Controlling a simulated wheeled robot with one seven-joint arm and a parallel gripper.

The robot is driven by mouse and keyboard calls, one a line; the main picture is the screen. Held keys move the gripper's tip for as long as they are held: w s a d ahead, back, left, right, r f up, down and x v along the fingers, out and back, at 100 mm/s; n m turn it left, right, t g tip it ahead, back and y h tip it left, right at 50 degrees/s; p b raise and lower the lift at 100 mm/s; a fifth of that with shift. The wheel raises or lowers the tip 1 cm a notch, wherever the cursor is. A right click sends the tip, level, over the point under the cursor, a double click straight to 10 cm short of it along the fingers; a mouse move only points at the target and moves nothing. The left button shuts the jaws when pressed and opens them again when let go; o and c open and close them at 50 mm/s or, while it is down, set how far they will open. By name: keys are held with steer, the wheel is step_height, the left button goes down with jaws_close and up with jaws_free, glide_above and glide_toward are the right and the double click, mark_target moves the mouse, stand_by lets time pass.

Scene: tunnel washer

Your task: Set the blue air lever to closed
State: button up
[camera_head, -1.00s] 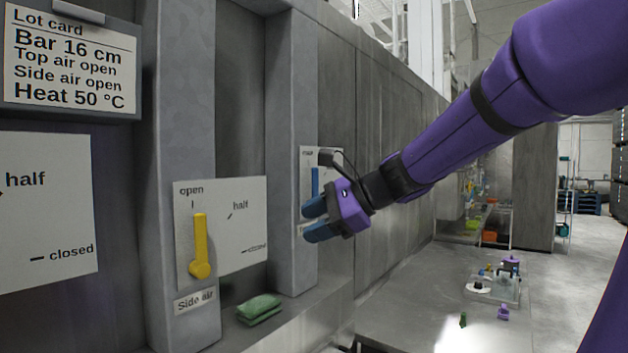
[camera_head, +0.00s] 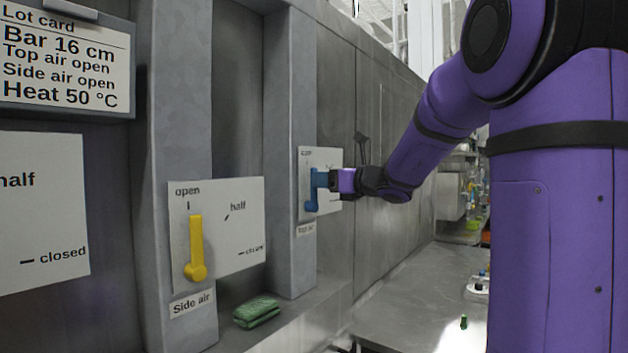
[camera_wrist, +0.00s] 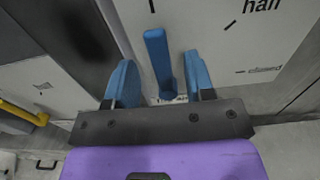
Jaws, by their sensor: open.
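The blue air lever (camera_head: 308,196) is on a white plate (camera_head: 330,205) on the grey post, above a label that seems to read "Top air". It points up, and in the wrist view the lever (camera_wrist: 158,55) points towards the upper tick, away from "half" and "closed". My gripper (camera_head: 320,178) is at the lever's plate. In the wrist view my gripper (camera_wrist: 160,72) is open, with one blue finger on each side of the lever and gaps showing between. Contact cannot be told. The gripper partly hides the plate in the head view.
A yellow side air lever (camera_head: 195,248) points up to "open" on the nearer plate (camera_head: 240,220). A lot card (camera_head: 65,60) hangs at upper left. A grey worktop (camera_head: 420,300) is at lower right.

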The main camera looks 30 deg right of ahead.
steer(key=shift+x, duration=1.95)
steer(key=shift+a, duration=0.1)
steer(key=shift+c, duration=0.2)
jaws_close()
